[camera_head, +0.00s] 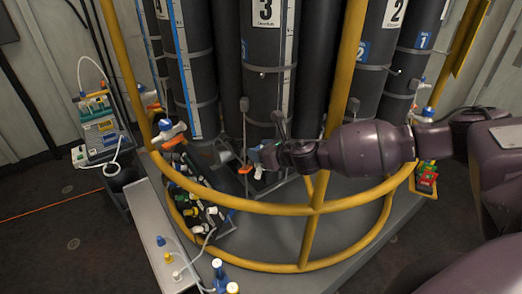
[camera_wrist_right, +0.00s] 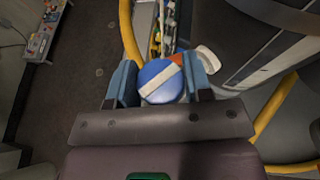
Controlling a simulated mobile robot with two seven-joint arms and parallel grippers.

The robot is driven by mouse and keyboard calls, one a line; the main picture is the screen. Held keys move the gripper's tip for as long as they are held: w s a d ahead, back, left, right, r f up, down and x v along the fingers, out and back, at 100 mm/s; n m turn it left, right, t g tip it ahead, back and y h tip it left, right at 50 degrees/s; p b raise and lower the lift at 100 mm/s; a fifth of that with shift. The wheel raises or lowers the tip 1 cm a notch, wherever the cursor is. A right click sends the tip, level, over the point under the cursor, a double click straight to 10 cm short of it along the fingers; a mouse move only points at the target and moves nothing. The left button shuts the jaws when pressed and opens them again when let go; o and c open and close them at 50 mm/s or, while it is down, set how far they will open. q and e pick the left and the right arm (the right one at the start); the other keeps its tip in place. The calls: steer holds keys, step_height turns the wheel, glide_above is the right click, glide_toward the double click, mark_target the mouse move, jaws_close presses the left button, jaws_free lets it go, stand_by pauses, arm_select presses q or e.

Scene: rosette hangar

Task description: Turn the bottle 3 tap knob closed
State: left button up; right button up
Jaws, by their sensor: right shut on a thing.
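Bottle 3 (camera_head: 266,85) is a tall dark grey cylinder with a white "3" label, standing upright in the middle of the rack. My right gripper (camera_head: 268,157) reaches in from the right at the bottle's lower end, over the yellow rail. In the right wrist view, my right gripper (camera_wrist_right: 161,74) is shut on the round blue tap knob (camera_wrist_right: 160,90), which has a white bar slanting across its face. An orange part and a white piece (camera_wrist_right: 208,59) show beside the knob. The gripper hides most of this tap in the head view. My left gripper is not in view.
Yellow rails (camera_head: 318,203) curve around the rack in front of the bottles. Another tap with a blue knob (camera_head: 166,125) sits to the left. Bottle 2 (camera_head: 378,70) stands to the right. A grey case with coloured items (camera_head: 100,130) stands at the left.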

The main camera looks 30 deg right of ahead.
steer(key=m+h+p, duration=0.1)
steer(key=m+h, duration=0.3)
steer(key=shift+a+t, duration=0.1)
steer(key=shift+t, duration=0.3)
steer(key=m+h, duration=0.2)
steer(key=h, duration=0.1)
steer(key=m+g+h, duration=0.1)
steer(key=m+h, duration=0.2)
steer(key=shift+g+h, duration=0.3)
steer(key=m+g+h, duration=0.3)
steer(key=m+h, duration=0.1)
steer(key=shift+m, duration=0.4)
steer(key=shift+m+g+h, duration=1.3)
steer(key=shift+m+g, duration=0.7)
steer(key=shift+g, duration=0.1)
steer(key=o, duration=0.9)
